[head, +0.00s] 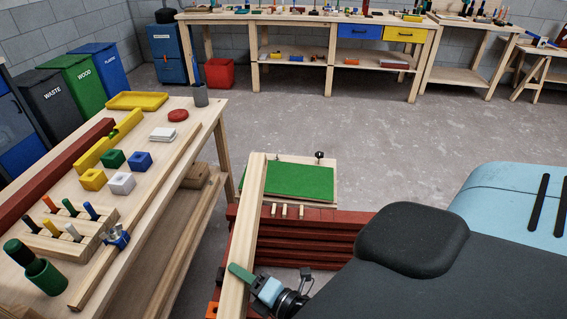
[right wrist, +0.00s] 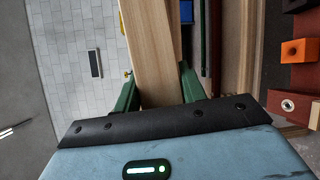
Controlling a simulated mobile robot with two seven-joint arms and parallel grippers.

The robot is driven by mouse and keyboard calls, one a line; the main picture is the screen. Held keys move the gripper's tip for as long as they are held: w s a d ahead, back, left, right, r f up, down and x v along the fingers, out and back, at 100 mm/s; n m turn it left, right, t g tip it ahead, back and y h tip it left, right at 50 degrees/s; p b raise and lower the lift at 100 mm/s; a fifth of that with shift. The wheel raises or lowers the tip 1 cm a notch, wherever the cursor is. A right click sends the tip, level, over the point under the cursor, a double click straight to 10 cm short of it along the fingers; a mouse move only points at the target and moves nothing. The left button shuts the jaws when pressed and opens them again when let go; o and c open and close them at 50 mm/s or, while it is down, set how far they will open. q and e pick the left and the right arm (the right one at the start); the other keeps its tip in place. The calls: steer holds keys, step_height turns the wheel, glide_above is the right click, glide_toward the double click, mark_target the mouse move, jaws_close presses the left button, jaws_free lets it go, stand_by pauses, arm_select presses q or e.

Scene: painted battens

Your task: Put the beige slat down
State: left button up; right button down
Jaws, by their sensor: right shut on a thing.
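The beige slat (head: 246,222) is a long pale wooden batten. In the head view it runs from beside the green mat down past the left end of the red battens. My right gripper (head: 243,273) is shut on it near its lower end, with a green finger across it. In the right wrist view the slat (right wrist: 153,45) lies between the two green fingers of the right gripper (right wrist: 160,82) and runs out of the top of the picture. I cannot tell whether the slat touches anything below it. My left gripper is not in view.
A green mat (head: 290,181) on a wooden board lies just right of the slat. Stacked dark red battens (head: 310,235) are below it. A workbench (head: 150,190) with coloured blocks, pegs and a clamp (head: 117,237) stands at left. Open grey floor (head: 400,140) lies beyond.

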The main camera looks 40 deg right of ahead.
arm_select(q)
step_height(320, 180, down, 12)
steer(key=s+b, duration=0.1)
steer(key=b, duration=1.2)
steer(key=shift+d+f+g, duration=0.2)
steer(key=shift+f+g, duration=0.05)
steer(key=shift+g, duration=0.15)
arm_select(e)
steer(key=w+d+f, duration=0.2)
steer(key=w+f, duration=0.2)
steer(key=f, duration=0.5)
steer(key=w+d+f+m, duration=0.1)
steer(key=w+f, duration=0.3)
steer(key=f, duration=0.4)
steer(key=w+d+f+m+t, duration=0.1)
steer(key=w+d+f, duration=0.2)
steer(key=f, duration=0.6)
steer(key=shift+w+d+f, duration=0.25)
steer(key=shift+w+f, duration=0.05)
steer(key=shift+w, duration=0.55)
